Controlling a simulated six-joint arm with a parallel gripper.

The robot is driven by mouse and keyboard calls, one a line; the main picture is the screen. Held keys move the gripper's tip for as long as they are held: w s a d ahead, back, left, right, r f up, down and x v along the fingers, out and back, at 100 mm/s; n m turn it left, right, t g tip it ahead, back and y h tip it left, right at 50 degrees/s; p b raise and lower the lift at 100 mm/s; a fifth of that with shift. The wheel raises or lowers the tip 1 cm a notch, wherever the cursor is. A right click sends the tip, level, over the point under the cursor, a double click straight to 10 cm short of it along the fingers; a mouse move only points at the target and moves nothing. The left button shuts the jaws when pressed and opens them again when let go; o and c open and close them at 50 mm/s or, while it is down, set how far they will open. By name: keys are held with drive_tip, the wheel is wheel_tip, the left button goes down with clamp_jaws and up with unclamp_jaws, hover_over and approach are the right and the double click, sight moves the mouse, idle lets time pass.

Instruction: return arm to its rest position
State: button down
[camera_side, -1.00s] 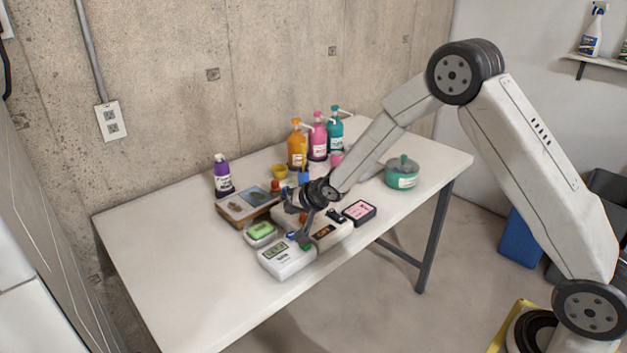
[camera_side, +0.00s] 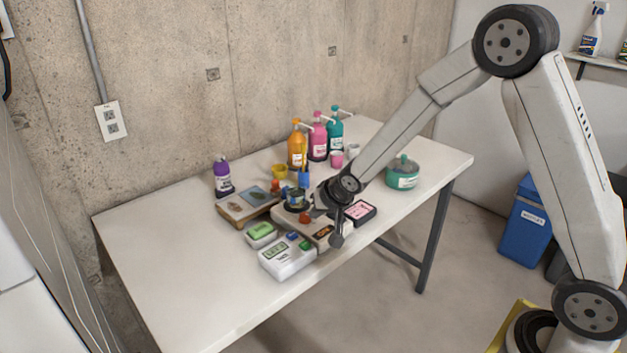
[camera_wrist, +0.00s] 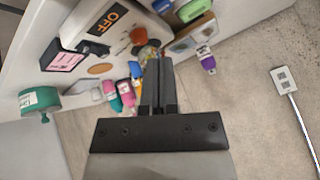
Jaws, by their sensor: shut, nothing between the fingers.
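My gripper (camera_wrist: 158,62) shows in the wrist view, its dark fingers together and nothing between them. In the side view my arm reaches from the right over the table (camera_side: 170,265), and its end hangs above the front right part of the group of items. The gripper's fingers are hard to make out there. A white box with a green label (camera_side: 288,258) stands to the left of the arm's end, and a black-edged pink pad (camera_side: 361,212) lies to its right.
Pump bottles in orange (camera_side: 297,150), pink (camera_side: 318,140) and teal (camera_side: 335,130) stand at the back. A purple bottle (camera_side: 222,180) stands at the left, a green tub (camera_side: 403,175) at the right. A blue bin (camera_side: 524,225) stands on the floor. The table's left part is clear.

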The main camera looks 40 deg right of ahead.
drive_tip(key=s+r+n+g, duration=0.2)
drive_tip(key=s+n+g, duration=0.2)
drive_tip(key=s, duration=1.8)
drive_tip(key=shift+r+n+g, duration=0.2)
drive_tip(key=shift+n+g, duration=0.2)
drive_tip(key=shift+n, duration=0.4)
